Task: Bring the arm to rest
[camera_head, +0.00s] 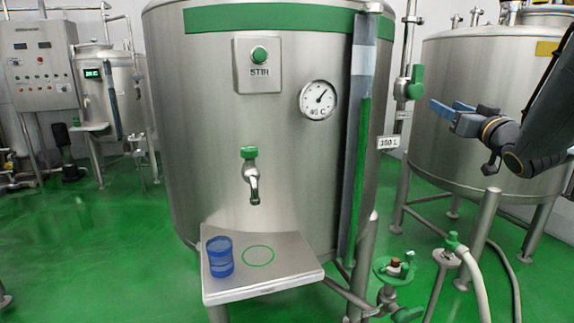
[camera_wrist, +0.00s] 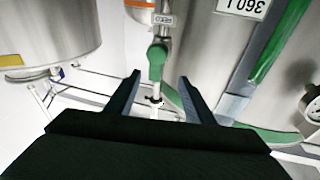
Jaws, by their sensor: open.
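My gripper (camera_head: 453,111) is at the right of the head view, with its blue fingers pointing left. It is in front of the right-hand tank and clear of it. In the wrist view my gripper (camera_wrist: 160,95) shows two dark fingers spread apart with nothing held between them. Beyond them are a green-handled valve (camera_wrist: 156,62) and part of the large tank with its 360 L label (camera_wrist: 245,8). No contact with either shows.
The large steel tank (camera_head: 220,130) has a stir button (camera_head: 259,54), a dial (camera_head: 318,99) and a tap (camera_head: 251,180). A blue cup (camera_head: 220,257) stands on the shelf (camera_head: 290,272), left of a green ring (camera_head: 258,255). Valves and a hose (camera_head: 476,285) stand at lower right.

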